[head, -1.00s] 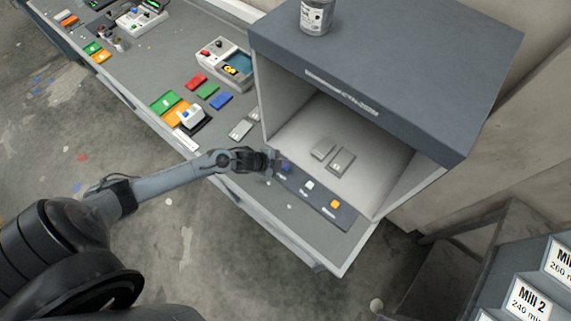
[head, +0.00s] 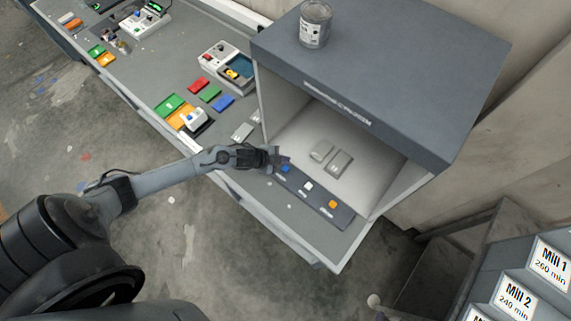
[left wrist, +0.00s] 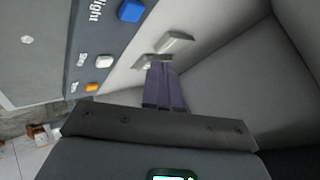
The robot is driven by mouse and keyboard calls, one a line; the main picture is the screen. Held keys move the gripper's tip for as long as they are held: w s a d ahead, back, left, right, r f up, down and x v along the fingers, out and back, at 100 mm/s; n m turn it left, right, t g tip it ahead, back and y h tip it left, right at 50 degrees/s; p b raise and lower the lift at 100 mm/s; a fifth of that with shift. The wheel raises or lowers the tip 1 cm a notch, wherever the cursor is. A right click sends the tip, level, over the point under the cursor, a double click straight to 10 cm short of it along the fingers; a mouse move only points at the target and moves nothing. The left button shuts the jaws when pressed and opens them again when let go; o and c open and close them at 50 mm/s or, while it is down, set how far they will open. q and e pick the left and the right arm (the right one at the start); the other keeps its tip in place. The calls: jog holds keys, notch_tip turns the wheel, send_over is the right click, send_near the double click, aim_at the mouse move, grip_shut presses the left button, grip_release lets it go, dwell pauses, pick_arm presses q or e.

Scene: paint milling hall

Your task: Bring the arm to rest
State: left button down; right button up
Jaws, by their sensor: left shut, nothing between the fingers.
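My left arm (head: 165,180) reaches in from the left to the front of the grey cabinet (head: 385,100). My left gripper (head: 281,158) is shut and empty, at the left end of the button strip (head: 320,197), close to the blue button (head: 285,169). I cannot tell from the head view whether it touches the strip. In the left wrist view the dark fingers (left wrist: 163,84) are together, pointing toward light grey blocks (left wrist: 174,43) in the cabinet. The blue button (left wrist: 131,10), marked "light", is apart from the fingertips there. My right gripper is out of view.
A paint can (head: 315,24) stands on the cabinet. Coloured plates (head: 198,85), an instrument (head: 228,66) and grey pieces (head: 243,130) lie on the bench to its left. Mill label boxes (head: 515,295) are at lower right. The floor (head: 170,240) before the bench is clear.

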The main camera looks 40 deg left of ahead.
pick_arm(q)
jog(key=shift+r+p, duration=0.35)
jog(key=shift+r, duration=0.4)
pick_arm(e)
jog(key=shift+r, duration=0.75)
